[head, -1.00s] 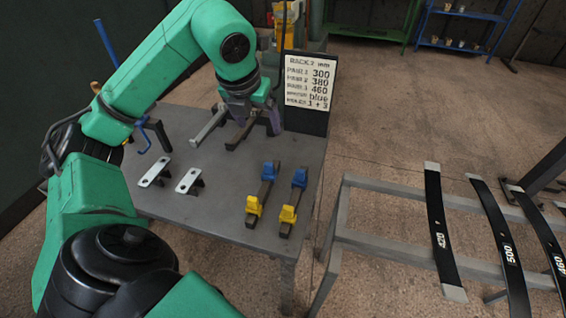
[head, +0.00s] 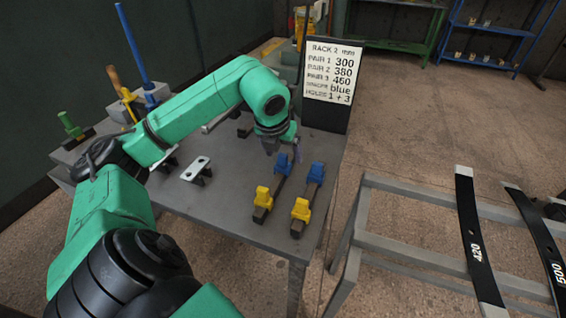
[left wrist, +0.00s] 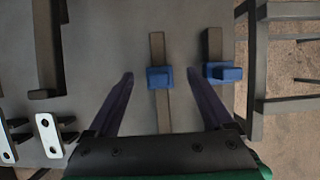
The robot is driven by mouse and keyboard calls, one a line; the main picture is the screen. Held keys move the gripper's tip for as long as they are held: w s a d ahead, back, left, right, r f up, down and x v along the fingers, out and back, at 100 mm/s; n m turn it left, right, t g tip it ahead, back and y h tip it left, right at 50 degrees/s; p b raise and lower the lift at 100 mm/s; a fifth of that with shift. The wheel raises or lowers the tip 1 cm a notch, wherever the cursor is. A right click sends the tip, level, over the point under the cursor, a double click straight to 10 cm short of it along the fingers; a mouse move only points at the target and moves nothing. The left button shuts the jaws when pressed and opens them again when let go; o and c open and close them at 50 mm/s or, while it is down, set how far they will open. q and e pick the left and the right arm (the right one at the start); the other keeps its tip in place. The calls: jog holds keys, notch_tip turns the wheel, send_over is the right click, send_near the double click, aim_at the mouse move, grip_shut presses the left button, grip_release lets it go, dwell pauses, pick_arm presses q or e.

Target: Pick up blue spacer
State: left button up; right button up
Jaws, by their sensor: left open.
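Two blue spacers, a left one (head: 283,163) and a right one (head: 316,173), sit on dark bars on the grey table. Each bar also carries a yellow spacer, left (head: 263,197) and right (head: 301,210), at its near end. My left gripper (head: 284,148) points down just above and behind the left blue spacer. In the left wrist view its jaws (left wrist: 160,74) are open, with the left blue spacer (left wrist: 160,78) between the two fingers in the picture and no clear contact. The right blue spacer (left wrist: 222,73) lies just outside the right finger. My right gripper is out of view.
A sign (head: 331,83) stands at the table's back right and reads spacer blue, holes 1 + 3. A white plate with holes (head: 195,168) lies left of the bars. A grey rack frame (head: 400,258) with black springs stands right of the table.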

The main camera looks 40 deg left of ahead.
aim_at(285, 157)
pick_arm(q)
jog(key=x, duration=0.4)
jog(key=shift+a+f+p, duration=0.15)
jog(key=shift+f+p, duration=0.1)
jog(key=shift+p, duration=0.05)
jog(key=c, duration=1.1)
jog(key=shift+w+r, duration=0.1)
jog(key=shift+r, duration=0.55)
notch_tip(285, 157, up, 19)
jog(key=p, duration=0.3)
jog(key=shift+p, duration=0.3)
jog(key=shift+f, duration=0.1)
